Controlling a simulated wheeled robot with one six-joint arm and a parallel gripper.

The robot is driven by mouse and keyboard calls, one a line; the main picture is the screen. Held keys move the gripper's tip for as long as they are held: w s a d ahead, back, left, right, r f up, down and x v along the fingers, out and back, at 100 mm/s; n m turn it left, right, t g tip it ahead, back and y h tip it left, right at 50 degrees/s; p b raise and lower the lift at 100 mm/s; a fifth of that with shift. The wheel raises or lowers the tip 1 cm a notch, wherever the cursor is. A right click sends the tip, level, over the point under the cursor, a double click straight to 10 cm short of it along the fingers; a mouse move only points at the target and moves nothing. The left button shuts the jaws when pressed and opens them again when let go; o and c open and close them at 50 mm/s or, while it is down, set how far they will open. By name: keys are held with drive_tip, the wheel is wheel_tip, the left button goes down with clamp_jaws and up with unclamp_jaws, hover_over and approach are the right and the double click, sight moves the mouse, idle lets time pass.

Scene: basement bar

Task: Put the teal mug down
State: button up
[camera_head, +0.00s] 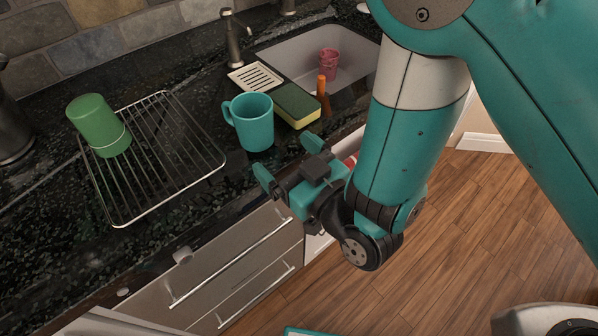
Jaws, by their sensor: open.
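The teal mug (254,124) stands upright on the dark stone counter (190,185), between the wire rack and the sponge. Its handle points left in the head view. My gripper (287,160) is open, with its two teal fingertips apart, just in front of the mug on the near side. The fingers appear clear of the mug, with nothing held between them.
A pink cup (328,65) is in the sink (300,62).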

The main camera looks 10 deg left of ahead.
drive_tip(key=v, duration=0.3)
drive_tip(key=shift+r, duration=0.1)
